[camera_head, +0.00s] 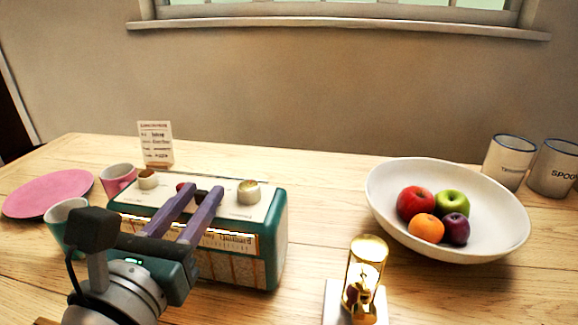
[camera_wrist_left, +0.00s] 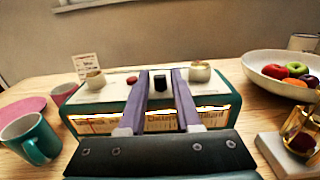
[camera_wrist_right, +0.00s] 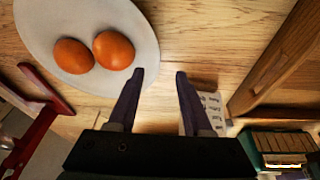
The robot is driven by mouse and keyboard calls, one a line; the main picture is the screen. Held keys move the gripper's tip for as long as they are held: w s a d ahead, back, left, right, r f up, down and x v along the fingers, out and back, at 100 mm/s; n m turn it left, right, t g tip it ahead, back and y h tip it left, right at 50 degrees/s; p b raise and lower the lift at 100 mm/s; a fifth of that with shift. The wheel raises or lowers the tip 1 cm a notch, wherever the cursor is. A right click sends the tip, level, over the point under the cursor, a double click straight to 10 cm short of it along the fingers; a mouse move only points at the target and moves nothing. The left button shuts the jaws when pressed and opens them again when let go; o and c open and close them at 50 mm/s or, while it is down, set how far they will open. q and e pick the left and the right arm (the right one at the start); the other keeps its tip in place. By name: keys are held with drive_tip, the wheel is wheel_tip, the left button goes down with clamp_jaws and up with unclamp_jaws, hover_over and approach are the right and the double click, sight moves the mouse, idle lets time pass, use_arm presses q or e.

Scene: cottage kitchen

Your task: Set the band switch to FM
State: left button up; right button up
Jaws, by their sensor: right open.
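The radio (camera_head: 268,226), teal with a cream top, stands on the wooden table; it also fills the middle of the left wrist view (camera_wrist_left: 215,119). Its top has a cream knob near each end, a red button (camera_wrist_left: 132,80) and a small black switch (camera_wrist_left: 160,80). My left gripper (camera_head: 203,190) is open over the radio's front edge, its purple fingers on either side of the black switch, with narrow gaps seen. The fingers hide part of the dial and top; position labels are unreadable. My right gripper (camera_wrist_right: 160,75) is open and empty, beside a pale plate with eggs.
A white fruit bowl (camera_head: 385,212) and a brass-and-glass object (camera_head: 367,262) on a pale base stand right of the radio. A pink plate (camera_head: 45,192), pink mug (camera_head: 116,178) and teal mug (camera_head: 66,214) stand left. A card (camera_head: 156,143) stands behind. Two eggs (camera_wrist_right: 94,51) lie on the plate.

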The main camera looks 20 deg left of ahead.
use_arm(q)
drive_tip(key=b+v, duration=0.1)
drive_tip(key=v, duration=0.9)
drive_tip(key=shift+a, duration=0.1)
